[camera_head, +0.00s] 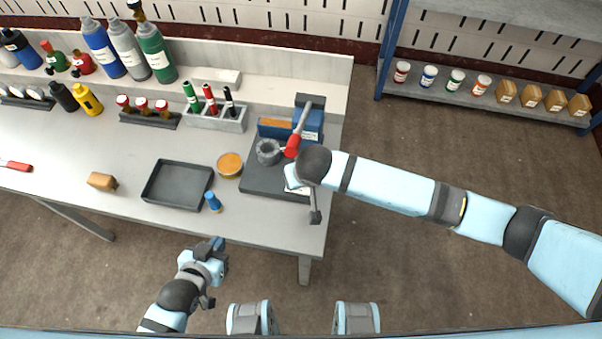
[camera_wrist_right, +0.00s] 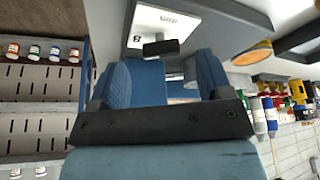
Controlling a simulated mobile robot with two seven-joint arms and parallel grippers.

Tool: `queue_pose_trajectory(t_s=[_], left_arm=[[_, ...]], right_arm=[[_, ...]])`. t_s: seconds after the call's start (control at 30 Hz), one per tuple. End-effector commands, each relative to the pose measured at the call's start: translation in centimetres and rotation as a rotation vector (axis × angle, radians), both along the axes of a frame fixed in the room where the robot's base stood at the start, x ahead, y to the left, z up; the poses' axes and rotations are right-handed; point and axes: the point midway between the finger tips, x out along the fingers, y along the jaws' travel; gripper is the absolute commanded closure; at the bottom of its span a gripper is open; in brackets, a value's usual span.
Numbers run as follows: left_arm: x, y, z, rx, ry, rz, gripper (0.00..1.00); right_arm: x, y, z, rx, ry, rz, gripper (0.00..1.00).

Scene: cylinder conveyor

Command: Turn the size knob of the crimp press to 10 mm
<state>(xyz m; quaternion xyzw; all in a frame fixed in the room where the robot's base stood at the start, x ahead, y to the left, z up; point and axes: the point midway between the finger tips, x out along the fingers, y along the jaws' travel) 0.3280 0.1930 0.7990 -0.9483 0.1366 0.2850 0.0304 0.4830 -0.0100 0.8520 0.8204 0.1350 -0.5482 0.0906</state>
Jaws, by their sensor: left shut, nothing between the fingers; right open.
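The crimp press (camera_head: 308,125) stands at the table's right end, with a blue body, a red-handled lever and a dark base. My right arm's wrist covers part of its front in the head view. In the right wrist view, the size knob (camera_wrist_right: 160,47) is a dark bar in front of a white dial plate (camera_wrist_right: 152,27). My right gripper (camera_wrist_right: 168,85) is open, its two blue fingers spread just short of the knob, not visibly gripping it. Most dial marks are too small or hidden to read. My left gripper (camera_head: 216,247) is shut and empty in front of the table edge.
A black tray (camera_head: 178,184), an orange-topped round dish (camera_head: 230,164) and a small blue bottle (camera_head: 213,202) lie left of the press. Marker pens in a holder (camera_head: 216,120) stand behind. A shelf (camera_head: 487,94) with jars stands at the back right.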

Motion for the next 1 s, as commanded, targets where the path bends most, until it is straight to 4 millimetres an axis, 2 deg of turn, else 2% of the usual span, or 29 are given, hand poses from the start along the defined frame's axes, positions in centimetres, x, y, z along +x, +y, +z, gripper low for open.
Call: queue_pose_trajectory(t_s=[0.03,0.13,0.3,0.6,0.67,0.83,1.0], left_arm=[[0.0,0.0,0.0,0.0,0.001,0.0,1.0],[0.0,0.0,-0.3,0.001,0.002,0.001,1.0],[0.0,0.1,-0.4,0.002,0.004,0.001,1.0],[0.0,0.1,-0.3,0.002,0.003,0.0,1.0],[0.0,0.1,-0.3,0.002,0.002,0.0,1.0],[0.0,0.1,-0.1,0.001,-0.001,0.0,1.0],[0.0,0.1,0.0,0.001,-0.001,0.0,1.0]], right_arm=[[0.9,0.3,0.1,-0.001,-0.002,-0.001,0.28],[1.3,0.4,-1.5,-0.003,0.001,0.0,0.28],[1.7,0.6,-2.6,0.001,0.0,0.001,0.28],[1.8,0.6,-2.8,0.001,-0.001,0.001,0.28],[1.8,0.6,-2.8,0.001,-0.001,0.001,0.39],[1.8,0.6,-2.8,0.001,-0.001,0.001,0.77],[1.7,0.6,-2.8,0.0,0.0,0.004,0.77]])
